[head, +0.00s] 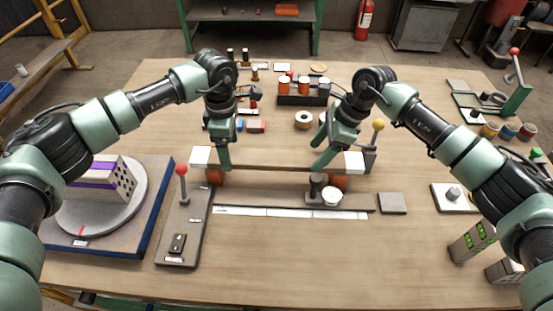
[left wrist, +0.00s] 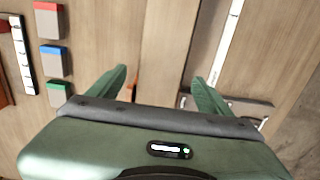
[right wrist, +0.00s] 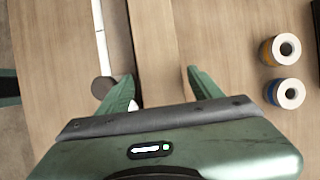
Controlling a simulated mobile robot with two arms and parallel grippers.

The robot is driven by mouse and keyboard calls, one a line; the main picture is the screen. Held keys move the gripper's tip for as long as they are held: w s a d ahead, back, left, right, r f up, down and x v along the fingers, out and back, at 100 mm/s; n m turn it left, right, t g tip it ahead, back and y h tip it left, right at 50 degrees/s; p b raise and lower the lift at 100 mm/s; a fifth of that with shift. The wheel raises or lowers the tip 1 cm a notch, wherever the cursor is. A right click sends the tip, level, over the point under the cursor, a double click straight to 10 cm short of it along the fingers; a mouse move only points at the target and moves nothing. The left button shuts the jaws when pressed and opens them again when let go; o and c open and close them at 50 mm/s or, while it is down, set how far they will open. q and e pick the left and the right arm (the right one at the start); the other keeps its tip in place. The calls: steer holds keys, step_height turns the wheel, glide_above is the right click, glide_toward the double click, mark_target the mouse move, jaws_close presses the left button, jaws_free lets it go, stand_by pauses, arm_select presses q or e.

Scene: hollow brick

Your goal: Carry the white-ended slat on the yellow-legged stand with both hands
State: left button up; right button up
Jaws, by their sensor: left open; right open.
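The wood-coloured slat (head: 272,159) has white ends, one at the left (head: 200,156) and one at the right (head: 355,161). It lies level across the middle of the table, with orange-looking legs under it at the left (head: 214,177) and right (head: 340,182). My left gripper (head: 223,160) is open near its left end; in the left wrist view the slat (left wrist: 170,50) runs between the parted fingers. My right gripper (head: 322,150) is open near its right end; in the right wrist view the slat (right wrist: 155,40) passes between its fingers. Whether the fingers touch the slat cannot be told.
A long fixture with a white strip (head: 290,212) and a white round piece (head: 331,196) lies in front of the slat. A red-knobbed lever (head: 181,170) stands left, a yellow-knobbed one (head: 378,125) right. A turntable (head: 75,219) carries a hollow brick (head: 115,178).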

arm_select(q)
steer(key=shift+f, duration=1)
arm_select(e)
steer(key=shift+x, duration=1.05)
arm_select(q)
steer(key=c, duration=1.5)
arm_select(e)
jaws_close()
arm_select(q)
steer(key=shift+r, duration=0.1)
jaws_close()
arm_select(e)
steer(key=shift+r, duration=0.1)
